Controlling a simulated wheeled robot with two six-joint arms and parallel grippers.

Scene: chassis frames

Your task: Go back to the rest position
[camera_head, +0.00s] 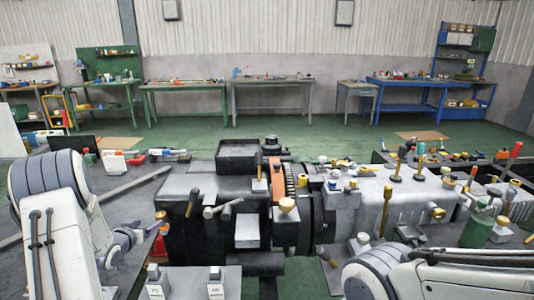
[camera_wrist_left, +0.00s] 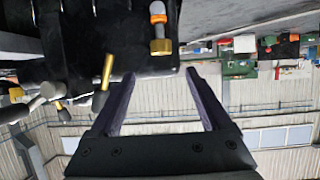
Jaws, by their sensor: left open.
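My left arm (camera_head: 60,215) comes in from the left in the head view, with its wrist low beside the dark machine block. My left gripper (camera_wrist_left: 160,73) is open in the left wrist view, with its two dark fingers spread apart and nothing between them. Beyond the fingertips in that view are dark machine parts, a brass-coloured pin (camera_wrist_left: 107,72) and a brass-ended fitting (camera_wrist_left: 160,46). In the head view the left fingers are hard to make out. My right arm (camera_head: 430,275) shows at the bottom right as white links; its gripper is out of view.
A large machine assembly (camera_head: 385,200) with brass knobs and levers fills the middle of the bench. A green bottle (camera_head: 478,230) and tools stand at the right. A long metal bar (camera_head: 135,183) lies at the left. Workbenches (camera_head: 270,82) line the back wall, beyond open green floor (camera_head: 270,135).

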